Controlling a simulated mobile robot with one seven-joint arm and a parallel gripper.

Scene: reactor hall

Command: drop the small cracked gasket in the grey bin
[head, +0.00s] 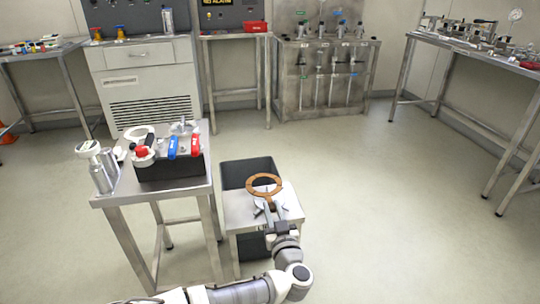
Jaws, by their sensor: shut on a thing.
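My gripper (267,206) is shut on a brown ring-shaped gasket (251,187), seen in the head view near the centre. The gasket is held out beyond the fingertips, above the far part of a low steel table. No crack can be made out at this size.
The low steel table (236,213) has a pale item on it, partly hidden by my gripper. A taller steel table (193,190) at left carries a black box (172,169) with red and blue handles and a silver canister (103,173). Floor at right is clear.

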